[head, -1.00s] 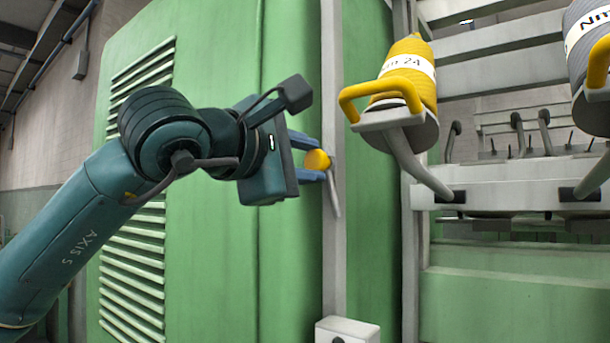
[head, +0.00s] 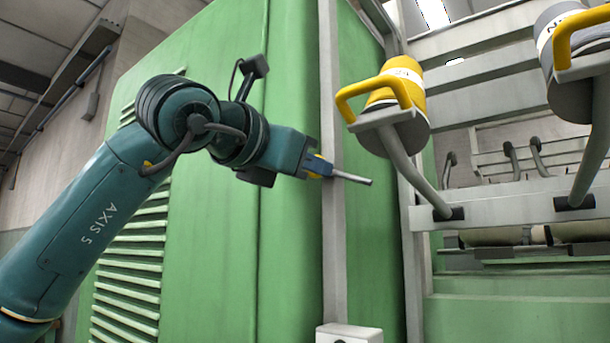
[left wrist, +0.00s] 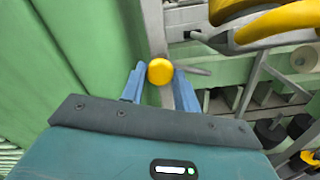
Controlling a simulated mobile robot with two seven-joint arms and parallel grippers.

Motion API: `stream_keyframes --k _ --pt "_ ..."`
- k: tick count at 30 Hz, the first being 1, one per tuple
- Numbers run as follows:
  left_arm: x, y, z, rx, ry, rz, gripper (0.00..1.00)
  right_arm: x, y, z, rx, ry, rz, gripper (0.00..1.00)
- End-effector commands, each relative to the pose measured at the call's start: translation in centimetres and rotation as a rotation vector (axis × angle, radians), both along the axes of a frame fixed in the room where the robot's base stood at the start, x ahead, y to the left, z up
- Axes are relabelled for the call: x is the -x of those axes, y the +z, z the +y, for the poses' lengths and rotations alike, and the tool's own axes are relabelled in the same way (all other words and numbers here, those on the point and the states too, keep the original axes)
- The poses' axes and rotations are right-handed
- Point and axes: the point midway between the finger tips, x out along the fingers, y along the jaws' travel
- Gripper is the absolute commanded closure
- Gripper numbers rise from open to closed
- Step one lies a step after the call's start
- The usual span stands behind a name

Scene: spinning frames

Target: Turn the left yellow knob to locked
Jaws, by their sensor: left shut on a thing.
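The yellow knob (head: 317,158) is on the grey post at the edge of the green machine. A thin grey lever (head: 352,179) sticks out from it to the right, tilted slightly down. My left gripper (head: 322,167) is shut on the knob, and its fingers partly hide it in the head view. In the left wrist view the round yellow knob face (left wrist: 160,71) lies between the two blue fingers of the left gripper (left wrist: 160,84), with the lever (left wrist: 196,72) pointing right behind them. My right gripper is out of view.
A yellow yarn spool (head: 398,95) with a yellow handle hangs to the right of the post, and a grey spool (head: 568,85) is farther right. A white box (head: 350,333) is low on the post. The green machine cabinet (head: 225,200) stands behind my arm.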

Motion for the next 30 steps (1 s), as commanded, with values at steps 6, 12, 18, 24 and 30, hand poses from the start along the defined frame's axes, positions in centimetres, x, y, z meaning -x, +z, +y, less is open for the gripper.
stream_keyframes --k 6,12,18,24,30 --pt "0.0 -0.2 0.0 0.142 0.000 0.104 0.92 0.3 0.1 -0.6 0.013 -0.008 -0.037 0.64" --pt "0.0 -0.2 0.0 0.240 0.000 0.176 0.92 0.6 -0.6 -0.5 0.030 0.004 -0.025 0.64" --pt "0.1 -0.1 -0.1 0.298 -0.001 0.219 0.92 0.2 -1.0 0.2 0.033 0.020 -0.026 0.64" --pt "0.0 -0.1 0.0 0.323 -0.001 0.236 0.92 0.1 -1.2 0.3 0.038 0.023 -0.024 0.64" --pt "0.0 0.0 0.0 0.327 0.000 0.239 0.92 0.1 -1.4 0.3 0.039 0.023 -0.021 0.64"
